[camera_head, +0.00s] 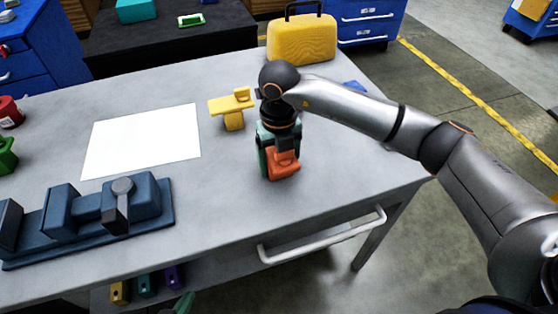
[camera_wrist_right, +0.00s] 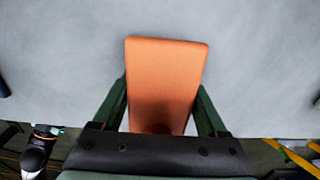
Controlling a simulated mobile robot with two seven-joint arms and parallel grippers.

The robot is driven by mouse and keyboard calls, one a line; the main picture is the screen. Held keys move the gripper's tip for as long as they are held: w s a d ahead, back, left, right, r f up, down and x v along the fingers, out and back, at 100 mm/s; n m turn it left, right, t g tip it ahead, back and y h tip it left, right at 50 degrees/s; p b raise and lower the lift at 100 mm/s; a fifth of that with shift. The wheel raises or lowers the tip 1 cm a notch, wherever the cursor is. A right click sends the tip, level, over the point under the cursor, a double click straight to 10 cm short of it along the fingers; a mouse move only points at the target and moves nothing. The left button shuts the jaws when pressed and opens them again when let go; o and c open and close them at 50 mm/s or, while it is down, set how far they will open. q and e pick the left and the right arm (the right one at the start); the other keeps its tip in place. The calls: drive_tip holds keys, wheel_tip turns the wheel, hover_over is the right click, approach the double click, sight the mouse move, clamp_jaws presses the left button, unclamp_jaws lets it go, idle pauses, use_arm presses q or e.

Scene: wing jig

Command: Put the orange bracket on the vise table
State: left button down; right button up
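The orange bracket (camera_head: 281,168) is at the right part of the grey worktable, under my right gripper (camera_head: 279,155). In the right wrist view the bracket (camera_wrist_right: 165,75) lies between the two dark green fingers of my right gripper (camera_wrist_right: 162,85). The fingertips reach its sides with no clear gap, but whether they press on it does not show. Whether the bracket rests on the table is also unclear. The blue vise (camera_head: 90,212) stands at the table's front left. Of my left gripper (camera_head: 183,304) only a green part seems to show at the bottom edge of the head view.
A yellow bracket (camera_head: 234,108) stands just behind and left of my right gripper. A white sheet (camera_head: 143,139) lies mid-table. A yellow case (camera_head: 301,39) is at the back. A white handle bar (camera_head: 325,235) runs along the front edge. Red and green parts sit at the far left.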

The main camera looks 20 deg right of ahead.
drive_tip(key=o, duration=0.3)
drive_tip(key=shift+o, duration=0.2)
wheel_tip(320, 180, up, 12)
drive_tip(key=shift+r+p, duration=0.2)
drive_tip(key=shift+p, duration=0.15)
